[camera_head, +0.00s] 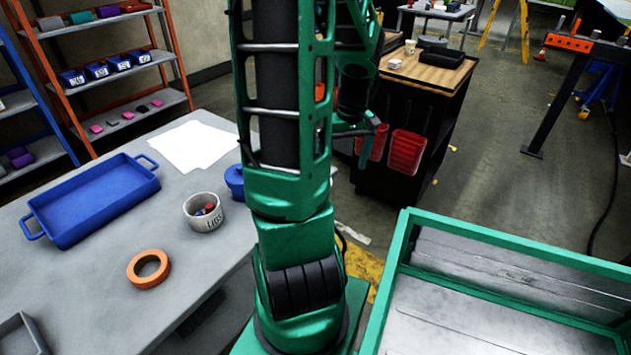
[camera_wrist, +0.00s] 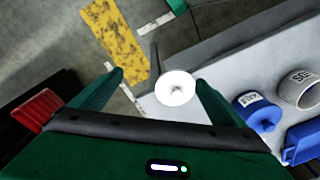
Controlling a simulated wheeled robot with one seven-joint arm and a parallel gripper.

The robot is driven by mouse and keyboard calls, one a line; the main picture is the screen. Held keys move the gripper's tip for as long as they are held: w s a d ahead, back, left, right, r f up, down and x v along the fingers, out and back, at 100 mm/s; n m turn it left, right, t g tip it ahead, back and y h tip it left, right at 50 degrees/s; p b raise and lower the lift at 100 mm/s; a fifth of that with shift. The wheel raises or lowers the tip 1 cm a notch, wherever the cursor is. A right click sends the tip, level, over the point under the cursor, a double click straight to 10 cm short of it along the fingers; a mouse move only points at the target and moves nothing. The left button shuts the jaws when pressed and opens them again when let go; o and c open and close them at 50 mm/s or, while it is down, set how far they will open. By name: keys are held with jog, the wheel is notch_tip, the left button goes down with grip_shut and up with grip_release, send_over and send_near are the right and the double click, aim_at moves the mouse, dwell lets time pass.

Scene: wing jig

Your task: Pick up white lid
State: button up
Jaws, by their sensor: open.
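The white lid (camera_wrist: 176,88) shows in the wrist view as a round white disc with a small greyish mark at its centre. It appears at the edge of the grey table (camera_wrist: 222,72), between my gripper's fingers in the picture. My gripper (camera_wrist: 160,79) has its two green fingers spread wide, with no finger seen touching the lid. I cannot tell the exact height gap to the lid. In the head view I do not see the lid; my green arm covers part of the table's right side.
On the table stand a blue pot (camera_wrist: 258,110), a white cup (camera_head: 204,212) holding small parts, a blue tray (camera_head: 95,200), an orange tape ring (camera_head: 148,268) and white paper (camera_head: 195,146). A green-framed metal bin (camera_head: 405,235) stands at right. A black cart (camera_head: 388,105) stands behind.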

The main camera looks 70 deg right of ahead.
jog(key=w+r+m+g, duration=0.1)
jog(key=w+r+m, duration=0.3)
jog(key=w+m, duration=0.4)
jog(key=shift+s+d+f, duration=0.1)
jog(key=shift+d+f, duration=0.1)
jog(key=shift+f, duration=1.65)
jog(key=shift+s+d+f, duration=0.1)
jog(key=shift+d+f, duration=0.05)
jog(key=shift+f, duration=1.65)
jog(key=shift+d+f, duration=0.2)
jog(key=shift+f, duration=1.65)
jog(key=c, duration=1.1)
